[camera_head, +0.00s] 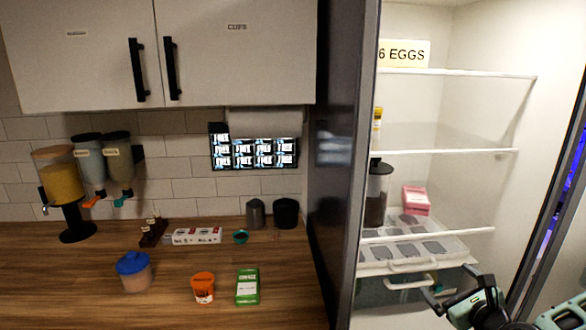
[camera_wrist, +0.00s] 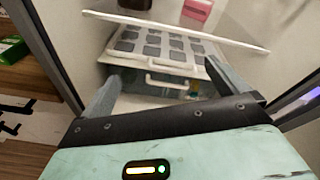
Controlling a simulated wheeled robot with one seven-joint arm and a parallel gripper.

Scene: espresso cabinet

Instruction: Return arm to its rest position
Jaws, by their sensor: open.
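My gripper (camera_head: 449,285) is at the lower right of the head view, in front of the open fridge's lower part. In the wrist view my gripper (camera_wrist: 163,75) has its two fingers spread wide with nothing between them. Beyond the fingers is a clear tray with grey compartments (camera_wrist: 150,58), with a white handle on its front. The same tray (camera_head: 455,247) lies on a low fridge shelf in the head view. Whether the fingers touch the drawer below it cannot be told.
The fridge (camera_head: 343,150) stands open, its edge beside the counter. A pink box (camera_head: 416,199) and a dark-filled jar (camera_head: 377,195) are inside. The wooden counter (camera_head: 80,290) holds dispensers, a blue-lidded tub (camera_head: 134,272), an orange tub (camera_head: 203,288) and a green box (camera_head: 248,287).

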